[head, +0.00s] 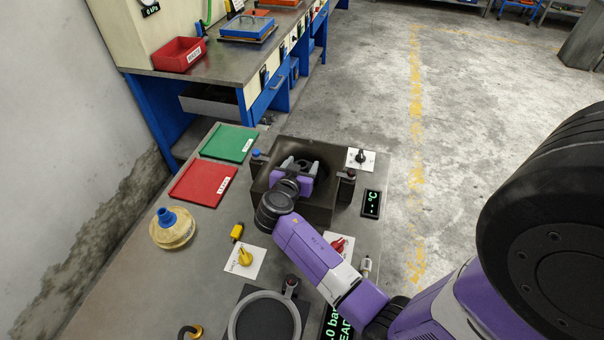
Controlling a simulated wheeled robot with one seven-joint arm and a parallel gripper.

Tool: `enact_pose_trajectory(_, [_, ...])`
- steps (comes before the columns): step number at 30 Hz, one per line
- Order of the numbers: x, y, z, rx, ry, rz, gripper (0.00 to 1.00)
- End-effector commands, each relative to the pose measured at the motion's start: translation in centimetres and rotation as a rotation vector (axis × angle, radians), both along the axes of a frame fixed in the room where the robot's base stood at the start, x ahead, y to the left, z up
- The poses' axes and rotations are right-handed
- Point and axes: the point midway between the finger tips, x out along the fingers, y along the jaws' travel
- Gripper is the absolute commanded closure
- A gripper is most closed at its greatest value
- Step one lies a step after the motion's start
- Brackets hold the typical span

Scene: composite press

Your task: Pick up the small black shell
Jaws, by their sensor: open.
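My gripper (300,164) is over the dark square block (318,215) with a round hollow (322,155) in its top. The grey fingers are apart, with nothing clearly seen between them. They point into or just above the hollow; the depth is hard to tell. I cannot make out the small black shell for certain. The inside of the hollow is very dark and partly covered by my gripper and wrist.
A green tray (229,143) and a red tray (203,184) lie left of the block. A yellowish round pot (172,230) with a blue cap stands farther left. A switch plate (360,159) and a display (371,204) sit right. A grey ring (236,320) is at the front.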

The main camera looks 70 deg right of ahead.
Motion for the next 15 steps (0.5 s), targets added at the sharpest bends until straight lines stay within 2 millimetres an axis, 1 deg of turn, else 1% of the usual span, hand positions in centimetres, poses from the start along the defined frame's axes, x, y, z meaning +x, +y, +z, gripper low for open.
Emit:
enact_pose_trajectory(3, [0.07, -0.42, -0.14, 0.0, 0.0, 0.001, 0.4])
enact_pose_trajectory(8, [0.07, -0.4, -0.18, 0.0, -0.002, 0.002, 0.4])
enact_pose_trajectory(9, [0.06, -0.4, -0.19, 0.0, -0.001, 0.002, 0.44])
enact_pose_trajectory(11, [0.06, -0.39, -0.18, 0.0, -0.001, 0.002, 0.56])
enact_pose_trajectory(15, [0.06, -0.37, -0.18, 0.0, -0.001, 0.002, 0.83])
